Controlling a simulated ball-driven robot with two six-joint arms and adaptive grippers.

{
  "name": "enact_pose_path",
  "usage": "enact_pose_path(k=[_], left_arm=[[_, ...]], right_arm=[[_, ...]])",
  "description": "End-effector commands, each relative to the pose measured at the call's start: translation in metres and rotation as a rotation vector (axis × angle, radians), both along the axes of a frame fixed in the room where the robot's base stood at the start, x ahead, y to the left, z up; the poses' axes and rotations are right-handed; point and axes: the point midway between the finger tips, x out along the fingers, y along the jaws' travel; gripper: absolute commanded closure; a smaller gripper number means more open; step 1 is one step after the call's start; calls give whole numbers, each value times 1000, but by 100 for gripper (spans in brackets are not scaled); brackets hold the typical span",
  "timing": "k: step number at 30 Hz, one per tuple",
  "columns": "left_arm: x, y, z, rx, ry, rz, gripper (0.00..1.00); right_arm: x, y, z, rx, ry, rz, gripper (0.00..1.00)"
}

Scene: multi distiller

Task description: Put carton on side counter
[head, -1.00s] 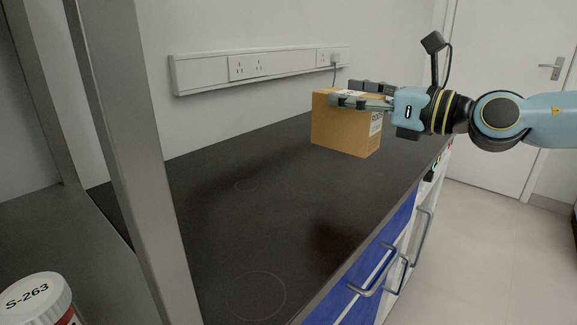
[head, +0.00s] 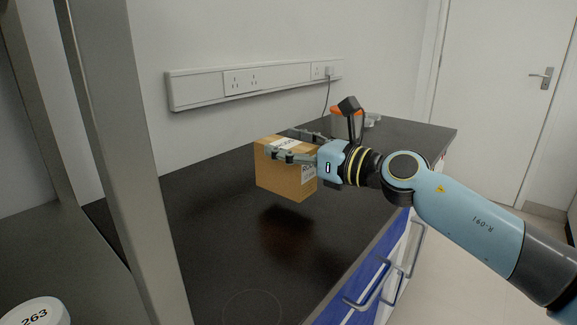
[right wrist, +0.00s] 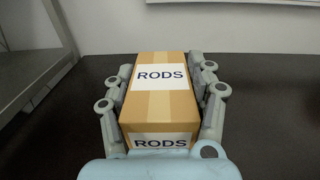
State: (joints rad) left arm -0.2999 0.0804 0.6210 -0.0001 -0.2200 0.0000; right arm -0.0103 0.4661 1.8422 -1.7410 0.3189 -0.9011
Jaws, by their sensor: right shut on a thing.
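The carton (head: 283,182) is a brown cardboard box with white labels. In the right wrist view the carton (right wrist: 159,104) shows labels reading "RODS". My right gripper (head: 283,145) is shut on the carton, with fingers along two of its sides. The carton is held above the dark side counter (head: 215,230), with a dark shadow below it on the counter top. The carton looks apart from the surface. My left gripper does not show.
A grey metal post (head: 120,150) stands at the left, with a white-lidded jar (head: 38,312) at the lower left corner. An orange-topped container (head: 345,118) stands at the counter's back. A socket rail (head: 250,82) runs along the wall. The near counter top is clear.

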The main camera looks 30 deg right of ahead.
Motion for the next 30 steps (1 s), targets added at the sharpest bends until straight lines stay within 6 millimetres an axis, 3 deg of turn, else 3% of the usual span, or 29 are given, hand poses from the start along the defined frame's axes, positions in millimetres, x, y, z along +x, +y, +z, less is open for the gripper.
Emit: enact_pose_path(k=[1, 5, 17, 18, 24, 30], left_arm=[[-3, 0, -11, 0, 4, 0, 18], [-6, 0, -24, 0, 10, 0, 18], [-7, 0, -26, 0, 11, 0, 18], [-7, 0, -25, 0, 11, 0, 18], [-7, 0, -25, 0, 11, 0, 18], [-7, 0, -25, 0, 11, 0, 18]], right_arm=[[0, 0, -16, 2, 4, -1, 88], [0, 0, -34, 3, 4, -2, 88], [0, -1, -37, 1, 1, -2, 88], [0, -1, -37, 0, 2, -2, 41], [-1, -1, -36, 0, 2, -2, 15], [0, -1, -36, 0, 2, -2, 15]])
